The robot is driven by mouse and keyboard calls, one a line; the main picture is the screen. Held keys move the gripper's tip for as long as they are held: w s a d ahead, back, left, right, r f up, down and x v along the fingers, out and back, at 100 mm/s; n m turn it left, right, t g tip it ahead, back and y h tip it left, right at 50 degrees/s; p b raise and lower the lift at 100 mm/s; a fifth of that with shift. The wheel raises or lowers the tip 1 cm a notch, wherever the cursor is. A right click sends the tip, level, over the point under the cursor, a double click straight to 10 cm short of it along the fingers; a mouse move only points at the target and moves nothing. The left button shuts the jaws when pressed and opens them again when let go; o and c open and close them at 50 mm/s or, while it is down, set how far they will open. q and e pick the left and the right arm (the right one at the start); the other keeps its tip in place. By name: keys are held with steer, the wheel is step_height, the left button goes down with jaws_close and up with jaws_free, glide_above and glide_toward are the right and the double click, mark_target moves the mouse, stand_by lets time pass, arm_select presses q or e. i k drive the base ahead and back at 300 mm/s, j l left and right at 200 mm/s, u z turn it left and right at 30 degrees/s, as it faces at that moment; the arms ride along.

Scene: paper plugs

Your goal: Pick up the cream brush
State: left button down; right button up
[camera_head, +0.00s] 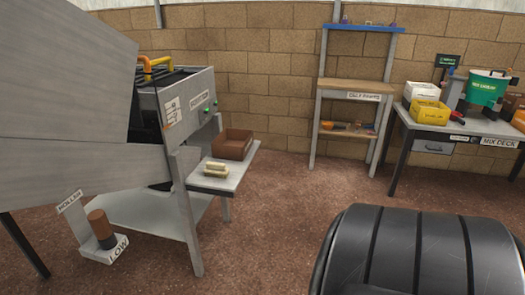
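A small cream-coloured block-like item (216,168), which looks like the cream brush, lies on the grey side shelf (212,184) of the machine at the left. It is small in view, so its bristles cannot be made out. A brown open box (233,143) stands just behind it on the same shelf. Neither of my grippers shows in the head view.
The grey machine (187,105) and its large sloping panel fill the left. A brown cylinder (101,225) stands on the low stand. A shelf unit (357,90) and a mix deck table (465,130) are at the back. A black ribbed shape (400,250) blocks the lower right; brown floor lies between.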

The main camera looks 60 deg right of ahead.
mark_target(212, 169)
steer(key=z, duration=1.55)
steer(key=u, duration=2.6)
steer(key=z, duration=2.6)
